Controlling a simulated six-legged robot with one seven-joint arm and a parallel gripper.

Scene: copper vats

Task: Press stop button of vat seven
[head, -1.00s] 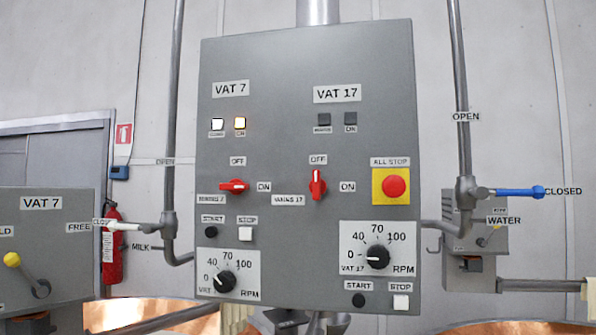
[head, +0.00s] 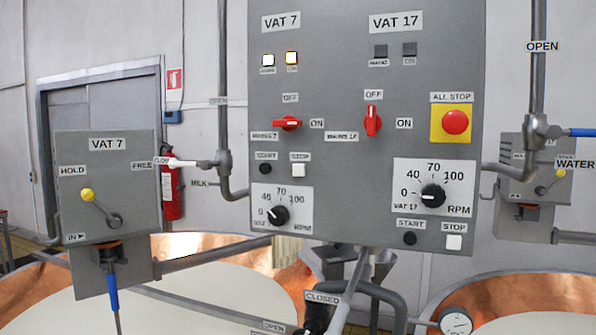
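The grey control panel (head: 340,85) hangs in the middle of the head view. Its left half is labelled VAT 7, its right half VAT 17. The white VAT 7 stop button (head: 299,170) sits under a STOP label, right of the black VAT 7 start button (head: 265,169). Two VAT 7 lamps (head: 291,58) are lit. The red VAT 7 switch (head: 287,124) points sideways toward ON. The VAT 7 speed dial (head: 279,214) is below the buttons. My gripper does not show in the head view.
Beside it are the VAT 17 stop button (head: 454,242), VAT 17 start button (head: 410,239) and red all-stop button (head: 455,121). A grey VAT 7 box (head: 130,190) with a yellow-knobbed lever stands left. Copper vats (head: 30,300) lie below. Pipes flank the panel.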

